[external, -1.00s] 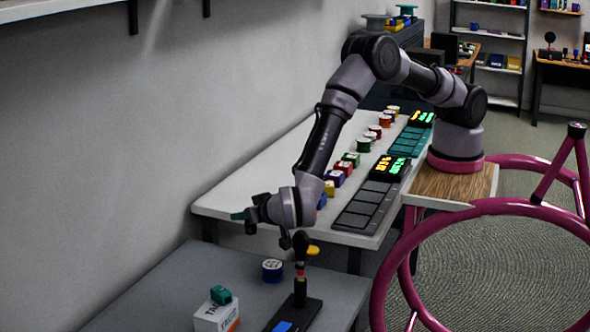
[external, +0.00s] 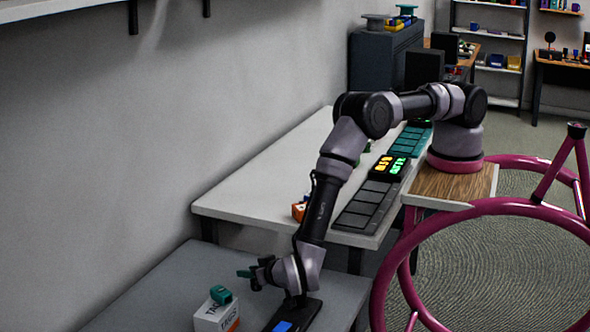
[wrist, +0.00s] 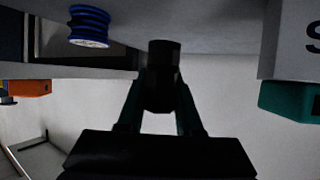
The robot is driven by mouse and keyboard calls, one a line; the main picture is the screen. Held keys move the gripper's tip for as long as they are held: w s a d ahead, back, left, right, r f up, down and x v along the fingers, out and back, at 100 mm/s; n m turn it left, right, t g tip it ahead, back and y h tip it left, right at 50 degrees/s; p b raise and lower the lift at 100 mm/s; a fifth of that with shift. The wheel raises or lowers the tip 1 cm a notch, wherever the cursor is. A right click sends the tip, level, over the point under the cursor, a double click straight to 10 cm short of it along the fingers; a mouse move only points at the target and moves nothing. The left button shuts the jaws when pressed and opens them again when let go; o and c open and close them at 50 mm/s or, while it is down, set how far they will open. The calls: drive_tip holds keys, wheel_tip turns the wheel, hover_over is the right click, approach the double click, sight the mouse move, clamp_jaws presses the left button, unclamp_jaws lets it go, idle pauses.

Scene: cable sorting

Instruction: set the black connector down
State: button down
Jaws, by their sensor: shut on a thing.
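The black connector (wrist: 160,78) is a dark cylinder between the two teal fingers of my gripper (wrist: 160,105) in the wrist view. My gripper is shut on it. In the external view my gripper (external: 248,276) is low over the grey table (external: 180,285), to the left of the black stand. The connector cannot be made out there. Whether it touches the table is not clear.
A white box (external: 213,319) with a teal block (external: 221,294) on top stands left of my gripper. A blue spool (wrist: 88,28) shows in the wrist view. Bare grey tabletop lies at the back left.

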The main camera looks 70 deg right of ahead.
drive_tip(key=shift+f, duration=1.4)
drive_tip(key=shift+f, duration=0.35)
drive_tip(key=shift+f, duration=0.25)
drive_tip(key=c, duration=0.6)
unclamp_jaws()
drive_tip(key=shift+d, duration=0.1)
drive_tip(key=shift+r, duration=0.15)
drive_tip(key=v, duration=1.2)
drive_tip(key=shift+r, duration=0.4)
